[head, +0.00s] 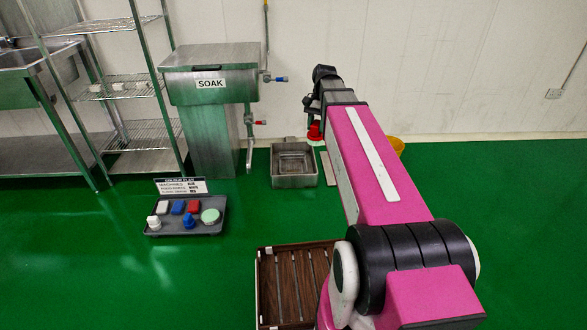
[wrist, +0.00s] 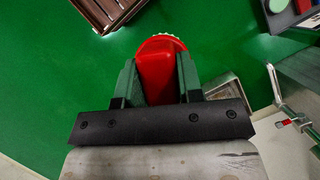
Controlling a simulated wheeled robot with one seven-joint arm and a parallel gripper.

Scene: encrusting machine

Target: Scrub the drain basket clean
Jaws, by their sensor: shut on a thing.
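My gripper (wrist: 160,85) is shut on a red brush (wrist: 158,68), with its pale bristle edge showing at the far end in the wrist view. The brush also shows as a small red shape (head: 315,131) below the arm's end in the head view. An open square steel box (head: 293,178) stands on the floor in front of the soak tank; I cannot tell whether it is the drain basket or holds it. The brush is above the floor and to the right of the box, apart from it. Part of the box (wrist: 222,86) shows right of the gripper in the wrist view.
A grey tray (head: 178,232) with colored brushes and pads lies on the floor at left, with a sign behind it. The steel SOAK tank (head: 212,75) and wire shelves (head: 121,88) stand at the wall. A brown slatted crate (head: 262,285) is in front. A yellow thing (head: 397,144) shows behind my arm.

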